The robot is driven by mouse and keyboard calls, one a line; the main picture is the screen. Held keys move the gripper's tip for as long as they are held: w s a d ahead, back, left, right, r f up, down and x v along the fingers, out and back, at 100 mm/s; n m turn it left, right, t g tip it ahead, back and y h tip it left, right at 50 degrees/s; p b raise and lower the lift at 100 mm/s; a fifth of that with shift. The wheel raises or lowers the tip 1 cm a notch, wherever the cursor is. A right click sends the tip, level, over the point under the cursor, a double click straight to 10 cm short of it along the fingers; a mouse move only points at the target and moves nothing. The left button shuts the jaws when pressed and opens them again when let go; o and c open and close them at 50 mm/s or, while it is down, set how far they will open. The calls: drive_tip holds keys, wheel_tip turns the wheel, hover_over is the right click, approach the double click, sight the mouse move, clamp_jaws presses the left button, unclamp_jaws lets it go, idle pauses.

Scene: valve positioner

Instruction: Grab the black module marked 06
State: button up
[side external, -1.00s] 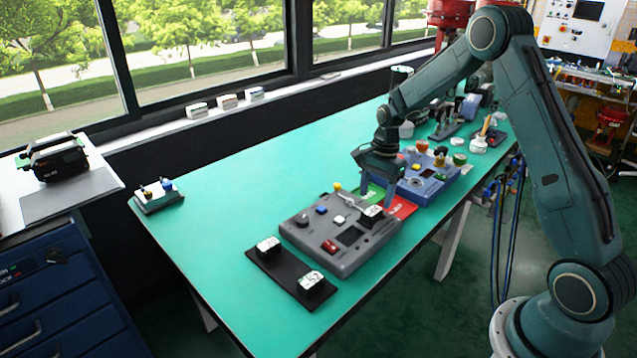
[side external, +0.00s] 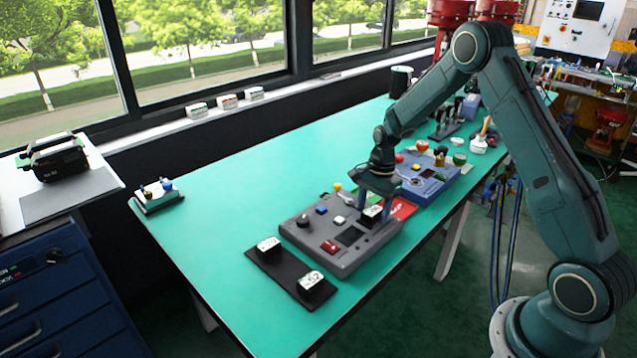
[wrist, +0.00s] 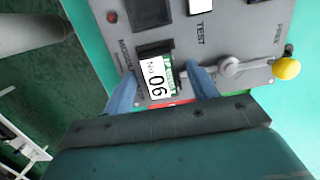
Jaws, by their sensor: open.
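The black module marked 06 (wrist: 155,77) has a white label and a green strip. It sits on the grey panel (wrist: 220,32) and also shows at the right end of the panel in the side external view (side external: 371,214). My gripper (wrist: 162,74) is open, with one blue finger on each side of the module in the wrist view. In the side external view my gripper (side external: 377,206) is low over that end of the panel. I cannot tell whether the fingers touch the module.
Two labelled black modules stand on a dark tray (side external: 284,276) at the front. A yellow knob (wrist: 286,68) rises from the panel.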

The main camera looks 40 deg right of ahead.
sight(373, 210)
drive_tip(key=c, duration=1.1)
drive_tip(key=shift+r, duration=0.15)
wheel_tip(373, 210, up, 20)
drive_tip(key=shift+f, duration=0.1)
idle(0.4)
